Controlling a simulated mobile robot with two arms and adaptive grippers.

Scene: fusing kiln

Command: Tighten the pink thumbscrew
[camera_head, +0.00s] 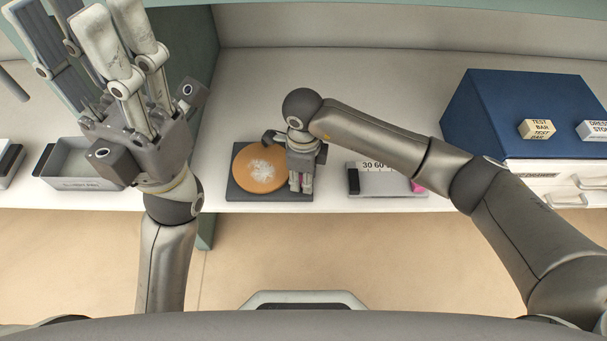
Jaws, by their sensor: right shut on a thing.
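My right gripper (301,186) points down at the right side of a dark square plate (240,190) that carries an orange disc (258,180) with a pale, frosty patch.
A pale scale block (385,182) marked 30 60 with a pink part (417,186) stands right of the plate. A grey tray (75,160) lies at left. A blue box (500,115) with small labelled blocks (537,129) stands at right. The white bench (245,100) behind the disc is clear.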

